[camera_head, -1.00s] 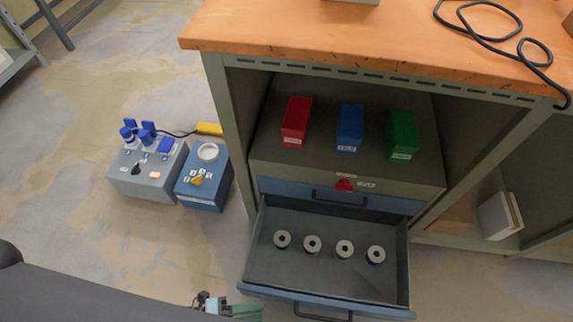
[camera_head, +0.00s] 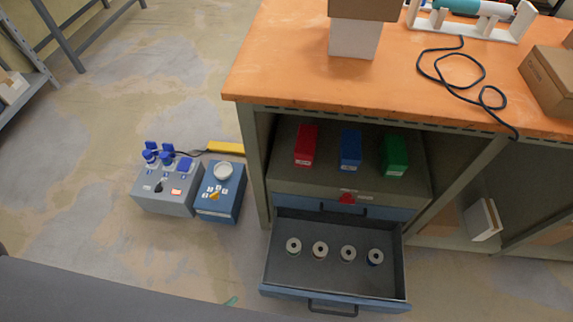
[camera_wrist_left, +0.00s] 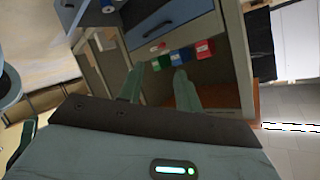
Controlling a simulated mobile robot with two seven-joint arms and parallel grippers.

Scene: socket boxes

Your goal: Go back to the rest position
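My left gripper (camera_head: 230,301) shows only as a small teal tip at the bottom edge of the head view. In the left wrist view its two green fingers (camera_wrist_left: 160,84) stand apart with nothing between them, so it is open and empty. It is clear of the cabinet and the drawer. My right gripper is in neither view.
A workbench (camera_head: 300,70) holds red (camera_head: 305,146), blue (camera_head: 350,149) and green (camera_head: 394,156) boxes on its shelf. Below, an open drawer (camera_head: 330,279) holds several spools. A grey socket box (camera_head: 165,200) and a blue box (camera_head: 219,205) stand on the floor left.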

